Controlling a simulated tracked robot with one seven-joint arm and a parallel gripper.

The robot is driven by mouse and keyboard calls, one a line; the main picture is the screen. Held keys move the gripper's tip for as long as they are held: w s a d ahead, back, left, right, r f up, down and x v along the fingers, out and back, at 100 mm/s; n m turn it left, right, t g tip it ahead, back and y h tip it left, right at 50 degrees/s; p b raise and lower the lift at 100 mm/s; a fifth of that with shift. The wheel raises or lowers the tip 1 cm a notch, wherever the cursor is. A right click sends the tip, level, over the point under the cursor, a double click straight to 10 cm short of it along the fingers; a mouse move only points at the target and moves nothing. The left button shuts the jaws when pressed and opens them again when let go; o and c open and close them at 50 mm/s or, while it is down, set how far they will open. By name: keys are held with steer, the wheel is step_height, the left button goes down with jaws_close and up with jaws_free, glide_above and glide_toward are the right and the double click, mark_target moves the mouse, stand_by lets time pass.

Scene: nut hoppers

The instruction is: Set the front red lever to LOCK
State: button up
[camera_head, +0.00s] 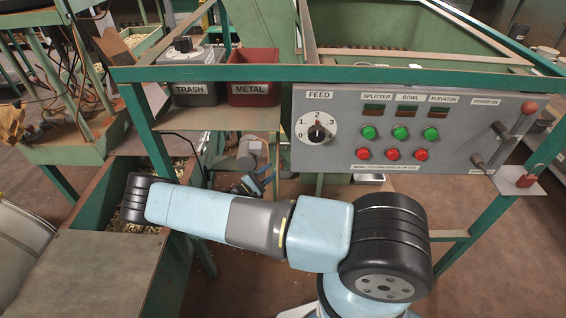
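A red-knobbed lever (524,118) stands at the right end of the grey control panel (455,145), under the POWER ON label. No LOCK marking can be read from here. A smaller red piece (530,180) sits on a small bracket (511,184) below the lever; I cannot tell its exact form. My pale blue arm crosses the lower middle, pointing left, well apart from the lever. My gripper cannot be made out.
The panel carries a FEED dial (317,132) and green and red buttons. Grey TRASH (192,90) and red METAL (252,90) bins stand on a shelf. Green frame bars (350,72) surround the panel. A hopper with nuts (115,195) is at left. Brown floor is open at lower right.

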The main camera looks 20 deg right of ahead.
steer(key=x, duration=0.7)
steer(key=shift+w+d, duration=0.1)
steer(key=shift+d, duration=0.25)
steer(key=shift+c, duration=0.2)
jaws_close()
